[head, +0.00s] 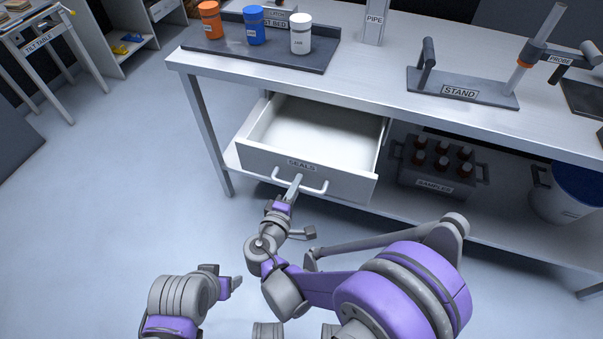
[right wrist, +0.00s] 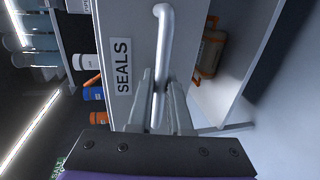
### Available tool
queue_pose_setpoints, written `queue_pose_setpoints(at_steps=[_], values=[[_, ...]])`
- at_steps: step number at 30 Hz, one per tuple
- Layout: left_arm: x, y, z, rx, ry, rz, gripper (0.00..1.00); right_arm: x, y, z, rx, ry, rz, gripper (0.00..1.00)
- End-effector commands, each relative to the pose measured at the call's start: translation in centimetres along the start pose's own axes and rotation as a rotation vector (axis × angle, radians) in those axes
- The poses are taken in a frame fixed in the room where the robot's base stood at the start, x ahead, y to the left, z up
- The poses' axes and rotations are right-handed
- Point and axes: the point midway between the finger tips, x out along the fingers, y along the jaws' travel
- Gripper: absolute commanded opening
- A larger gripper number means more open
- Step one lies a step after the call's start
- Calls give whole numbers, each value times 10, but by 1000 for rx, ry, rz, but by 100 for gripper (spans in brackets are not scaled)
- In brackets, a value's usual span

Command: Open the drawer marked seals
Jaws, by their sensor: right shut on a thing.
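The drawer marked SEALS (head: 307,173) is pulled out from under the bench, and its white inside shows empty in the head view. Its pale bar handle (head: 315,190) runs across the front below the label. My right gripper (head: 296,184) is shut on the handle near its left part. In the right wrist view the handle (right wrist: 163,30) passes between the two fingers of the right gripper (right wrist: 160,95), with the drawer front (right wrist: 120,100) beside it.
The bench top (head: 380,75) carries a tray (head: 315,62) with orange, blue and white bottles, and a stand (head: 462,92). A crate of sample bottles (head: 436,188) and a blue-lidded bucket (head: 565,195) sit on the lower shelf.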

Motion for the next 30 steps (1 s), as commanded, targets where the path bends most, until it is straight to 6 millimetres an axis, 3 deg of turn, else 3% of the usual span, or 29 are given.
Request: queue_pose_setpoints(at_steps=[7,20,21,25,30], values=[[1,0,0,0,-1,0,69,-26,-5,0,0,2,0,0],[2,0,1,0,-1,0,69,-29,-6,0,0,1,0,0],[2,0,1,0,-1,0,69,-29,-6,0,0,2,0,22],[2,0,1,0,-1,0,69,-29,-6,0,0,1,0,46],[2,0,0,0,-1,0,69,-29,-6,0,0,1,0,46]])
